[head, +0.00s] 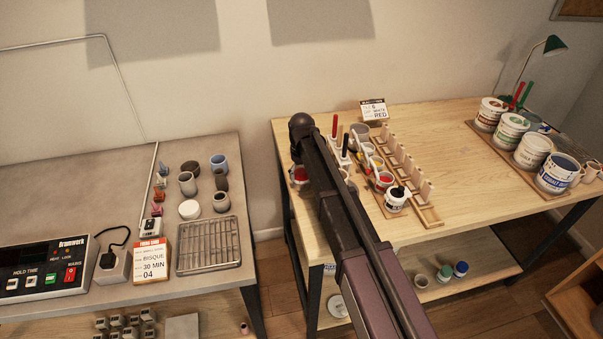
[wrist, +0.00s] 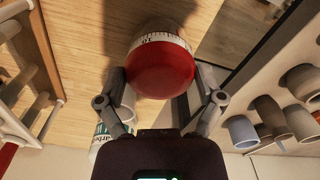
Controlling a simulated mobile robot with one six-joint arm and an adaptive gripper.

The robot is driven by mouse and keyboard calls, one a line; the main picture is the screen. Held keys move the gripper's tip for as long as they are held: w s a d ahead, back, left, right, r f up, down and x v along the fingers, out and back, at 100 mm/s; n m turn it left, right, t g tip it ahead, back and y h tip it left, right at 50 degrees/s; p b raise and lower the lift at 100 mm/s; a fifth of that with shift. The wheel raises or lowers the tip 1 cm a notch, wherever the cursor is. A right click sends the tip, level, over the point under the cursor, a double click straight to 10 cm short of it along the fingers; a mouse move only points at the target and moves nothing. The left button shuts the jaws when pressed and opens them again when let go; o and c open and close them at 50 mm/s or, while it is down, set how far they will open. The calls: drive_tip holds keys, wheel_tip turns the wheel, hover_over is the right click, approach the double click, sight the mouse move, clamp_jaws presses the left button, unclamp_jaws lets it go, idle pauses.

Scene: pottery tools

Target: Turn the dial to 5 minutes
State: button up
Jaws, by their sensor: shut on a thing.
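The dial is a red round cap (wrist: 160,70) on a timer with a white ring of marks (wrist: 155,38), large in the wrist view. The figures on the ring are too small to read surely. My gripper (wrist: 160,82) is shut on the red dial, with one finger on each side of it. In the head view a bit of the red and white timer (head: 300,175) shows at the left edge of the right table, beside my arm. My arm hides the gripper's fingers there.
Paint pots (head: 384,181) and a wooden rack (head: 410,175) stand just right of my arm. Labelled tubs (head: 533,150) stand at the right. The table's middle (head: 455,165) is clear.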

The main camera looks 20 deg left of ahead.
sight(302, 172)
drive_tip(key=shift+m, duration=1.6)
drive_tip(key=o, duration=0.9)
drive_tip(key=shift+c, duration=0.2)
drive_tip(key=shift+n, duration=0.5)
drive_tip(key=n, duration=0.3)
drive_tip(key=shift+n, duration=0.3)
drive_tip(key=shift+r, duration=0.15)
wheel_tip(302, 172, up, 13)
drive_tip(key=p, duration=1.3)
drive_tip(key=shift+r+p, duration=0.2)
drive_tip(key=shift+p, duration=0.2)
